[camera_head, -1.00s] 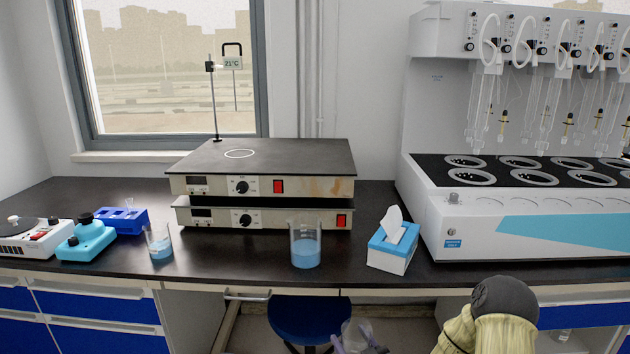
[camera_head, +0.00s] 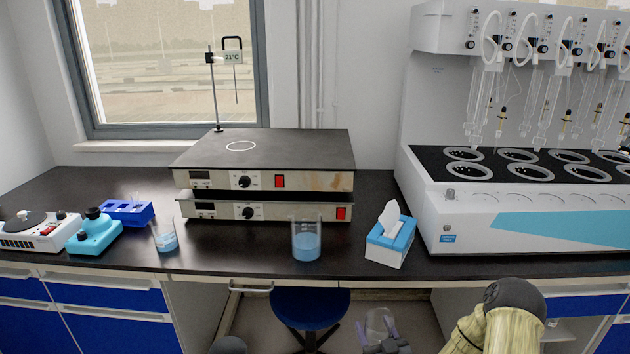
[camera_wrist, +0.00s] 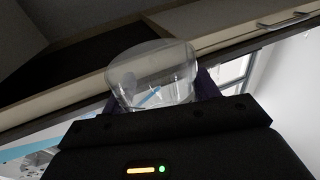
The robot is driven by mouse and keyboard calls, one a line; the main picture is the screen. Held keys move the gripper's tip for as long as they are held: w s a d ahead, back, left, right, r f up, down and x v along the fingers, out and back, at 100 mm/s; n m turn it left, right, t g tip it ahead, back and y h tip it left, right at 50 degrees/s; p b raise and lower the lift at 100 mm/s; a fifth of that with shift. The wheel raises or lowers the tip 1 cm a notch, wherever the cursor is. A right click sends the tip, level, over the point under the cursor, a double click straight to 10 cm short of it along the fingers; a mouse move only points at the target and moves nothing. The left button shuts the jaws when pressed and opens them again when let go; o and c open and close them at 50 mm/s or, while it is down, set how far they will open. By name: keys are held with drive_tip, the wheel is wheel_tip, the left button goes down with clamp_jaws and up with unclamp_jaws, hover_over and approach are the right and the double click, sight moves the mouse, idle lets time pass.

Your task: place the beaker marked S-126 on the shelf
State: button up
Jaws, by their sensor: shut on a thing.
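A clear glass beaker (camera_wrist: 150,68) fills the middle of the wrist view, held between the fingers of my gripper (camera_wrist: 155,97), which is shut on it. In the head view the held beaker (camera_head: 380,322) and my gripper (camera_head: 381,342) are low at the bottom edge, below the bench front and right of the blue stool. No marking is readable on the beaker, so I cannot tell if it is S-126. Two other beakers with blue liquid stand on the bench: one in the middle (camera_head: 306,243) and a smaller one at left (camera_head: 165,238). I cannot identify the shelf for certain.
The black bench (camera_head: 270,258) carries stacked hot plates (camera_head: 262,182), a tissue box (camera_head: 390,243), a blue rack (camera_head: 127,212) and a teal device (camera_head: 93,233). A large white distiller (camera_head: 480,222) stands at right. A blue stool (camera_head: 310,306) is under the bench.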

wheel_tip(320, 180, up, 27)
drive_tip(key=w+m+h+p, duration=0.2)
drive_tip(key=h+p, duration=0.2)
drive_tip(key=p, duration=1.7)
drive_tip(key=shift+f+m+t+h, duration=0.15)
drive_tip(key=shift+m+t+h, duration=0.15)
drive_tip(key=shift+m, duration=0.1)
hover_over(378, 333)
drive_tip(key=w, duration=0.2)
wheel_tip(378, 333, down, 12)
drive_tip(key=f, duration=0.1)
drive_tip(key=shift+s+d+r, duration=0.1)
drive_tip(key=shift+d+r, duration=0.15)
drive_tip(key=s+f, duration=0.4)
drive_tip(key=f, duration=0.1)
drive_tip(key=shift+s+f, duration=0.15)
drive_tip(key=shift+f, duration=0.1)
